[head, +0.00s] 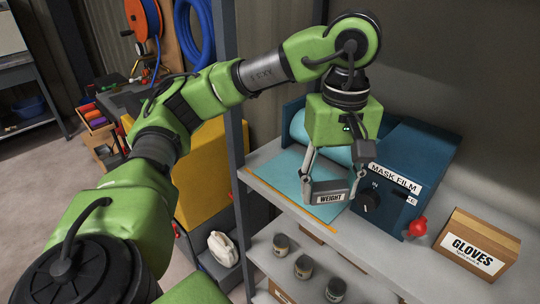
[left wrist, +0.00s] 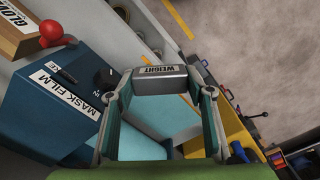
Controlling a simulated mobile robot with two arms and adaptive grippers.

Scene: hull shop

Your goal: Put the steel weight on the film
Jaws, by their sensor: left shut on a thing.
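The steel weight (head: 330,198), a grey block with a WEIGHT label, is held in my left gripper (head: 331,184), whose two fingers are shut on its ends. It also shows between the fingertips in the left wrist view (left wrist: 160,84). The light blue film (head: 277,174) comes out of the blue MASK FILM dispenser (head: 410,155) and lies on the shelf. In the head view the weight is over the front right part of the film; I cannot tell whether it touches. The film shows between the fingers in the left wrist view (left wrist: 142,145). My right gripper is out of view.
The grey shelf (head: 375,245) carries a GLOVES box (head: 477,244) at the right. A red knob (head: 417,227) and a black dial (head: 370,199) are on the dispenser's front. An upright post (head: 237,150) stands left of the film. Several small jars (head: 303,267) stand on the shelf below.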

